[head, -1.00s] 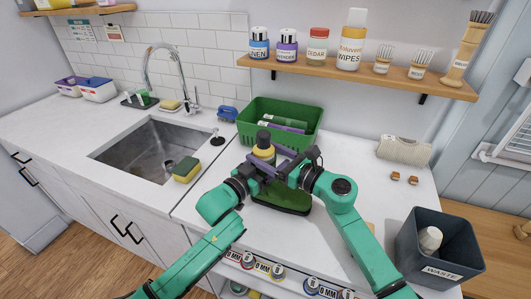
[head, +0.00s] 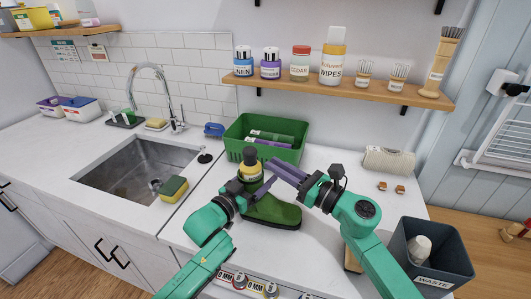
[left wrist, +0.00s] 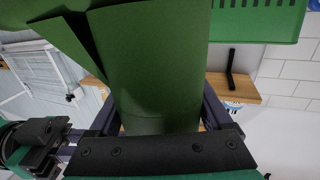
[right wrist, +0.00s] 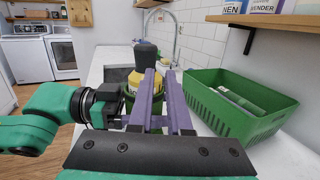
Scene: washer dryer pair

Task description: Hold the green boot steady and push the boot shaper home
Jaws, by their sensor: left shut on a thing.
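The green boot (head: 272,211) stands on the white counter, its toe to the right. The boot shaper, a yellow body (head: 250,172) with a black knob (head: 250,154), sits upright at the top of the boot's shaft. It also shows in the right wrist view (right wrist: 146,54), partly behind my right fingers. My left gripper (head: 252,190) is shut on the boot's shaft; the green shaft (left wrist: 155,70) fills the space between its fingers in the left wrist view. My right gripper (head: 272,165) is empty, its purple fingers slightly apart, beside the shaper. How deep the shaper sits is hidden.
A green basket (head: 265,138) with bottles stands just behind the boot. The sink (head: 135,170) and a sponge (head: 173,189) lie to the left. A waste bin (head: 432,255) stands at the right. A shelf (head: 330,88) with bottles and brushes hangs above.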

